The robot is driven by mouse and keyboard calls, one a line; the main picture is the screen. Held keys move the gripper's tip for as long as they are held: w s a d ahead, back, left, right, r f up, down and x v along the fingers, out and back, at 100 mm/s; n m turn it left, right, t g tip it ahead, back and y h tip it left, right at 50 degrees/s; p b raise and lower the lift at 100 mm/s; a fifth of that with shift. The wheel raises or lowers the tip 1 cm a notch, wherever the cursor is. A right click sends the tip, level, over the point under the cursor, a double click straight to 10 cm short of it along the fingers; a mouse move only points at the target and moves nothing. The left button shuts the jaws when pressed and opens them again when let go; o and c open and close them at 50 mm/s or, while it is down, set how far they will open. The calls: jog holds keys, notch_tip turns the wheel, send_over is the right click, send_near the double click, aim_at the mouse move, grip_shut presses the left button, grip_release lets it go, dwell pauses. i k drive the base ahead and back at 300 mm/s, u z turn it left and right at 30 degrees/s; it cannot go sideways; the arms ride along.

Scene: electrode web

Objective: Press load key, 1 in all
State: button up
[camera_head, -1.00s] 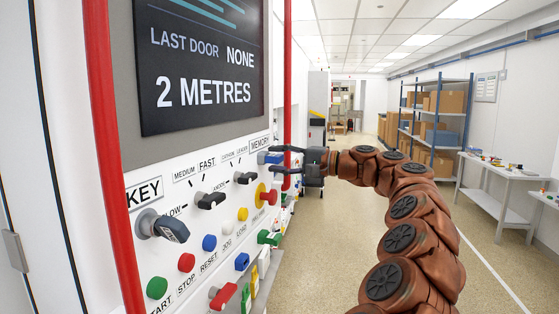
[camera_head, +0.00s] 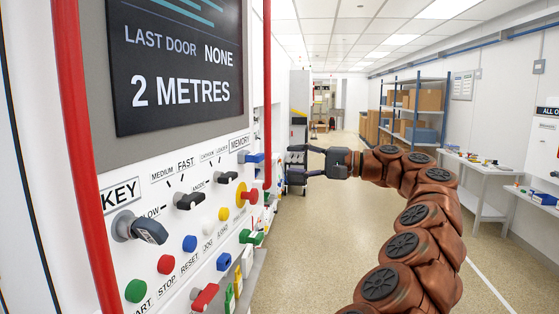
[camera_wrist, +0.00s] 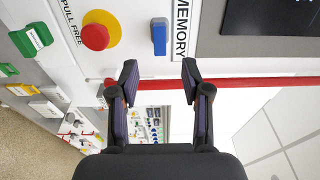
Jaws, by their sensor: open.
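A row of round buttons runs along the sloped panel in the head view. The yellow button (camera_head: 223,213) sits at its far end, and a small label below it seems to read LOAD, though it is hard to make out. My gripper (camera_head: 298,163) is open and empty, right of and beyond the row, apart from the panel. In the wrist view my gripper's fingers (camera_wrist: 160,78) are spread in front of the red rail. The yellow button is not clearly visible in the wrist view.
The red mushroom button (camera_wrist: 95,37) on its yellow base and the blue memory key (camera_wrist: 159,36) lie near my gripper. A vertical red rail (camera_head: 267,90) stands by the panel. Green (camera_head: 136,290), red, blue and white buttons share the row.

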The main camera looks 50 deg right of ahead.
aim_at(224, 214)
jog(key=k, duration=1)
